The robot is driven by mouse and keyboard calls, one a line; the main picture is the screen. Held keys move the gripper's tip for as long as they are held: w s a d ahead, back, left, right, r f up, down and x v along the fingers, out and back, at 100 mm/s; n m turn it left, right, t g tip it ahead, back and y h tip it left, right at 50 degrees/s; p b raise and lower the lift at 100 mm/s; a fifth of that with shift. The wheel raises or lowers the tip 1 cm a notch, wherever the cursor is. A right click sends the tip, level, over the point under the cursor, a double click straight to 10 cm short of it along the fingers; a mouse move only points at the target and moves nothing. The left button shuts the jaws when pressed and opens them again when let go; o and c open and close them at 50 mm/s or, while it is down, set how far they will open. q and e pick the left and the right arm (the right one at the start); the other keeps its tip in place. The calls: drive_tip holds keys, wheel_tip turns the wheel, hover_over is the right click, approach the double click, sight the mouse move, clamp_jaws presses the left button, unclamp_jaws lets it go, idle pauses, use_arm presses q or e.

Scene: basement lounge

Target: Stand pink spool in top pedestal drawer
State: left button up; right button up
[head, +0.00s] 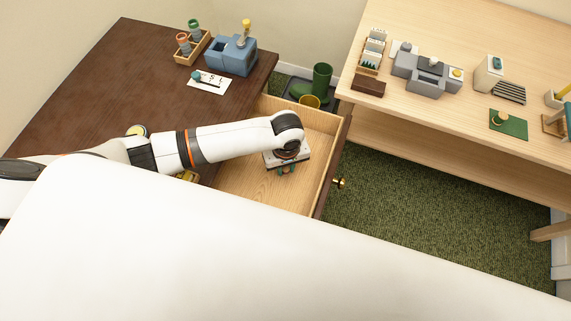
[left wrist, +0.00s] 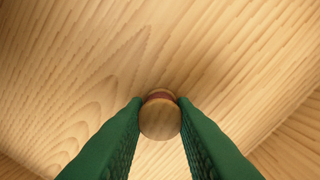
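The open drawer (head: 238,182) has a light wood inside and a dark front with a brass knob, and extends from the dark desk (head: 95,85). My left gripper (head: 285,168) points down inside the drawer's outline. In the left wrist view, its green fingers (left wrist: 160,110) are closed against both sides of the spool (left wrist: 160,120). The spool's round wooden end faces the camera, with a thin reddish-pink band behind it. The drawer floor (left wrist: 80,60) fills the background; I cannot tell whether the spool touches it. My right gripper is not in view.
A tray of spools (head: 184,50), a blue machine (head: 232,55) and a white sheet (head: 209,82) are on the desk. A light workbench (head: 440,115) with several items stands to the right. A green cylinder (head: 322,78) stands behind the drawer. The drawer floor around the gripper looks clear.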

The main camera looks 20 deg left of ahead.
use_arm(q)
drive_tip(key=o, duration=0.4)
drive_tip(key=shift+o, duration=0.2)
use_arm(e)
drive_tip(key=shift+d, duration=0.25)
use_arm(q)
drive_tip(key=shift+r, duration=0.3)
wheel_tip(320, 180, up, 12)
drive_tip(key=p, duration=0.2)
drive_tip(key=shift+f, duration=0.15)
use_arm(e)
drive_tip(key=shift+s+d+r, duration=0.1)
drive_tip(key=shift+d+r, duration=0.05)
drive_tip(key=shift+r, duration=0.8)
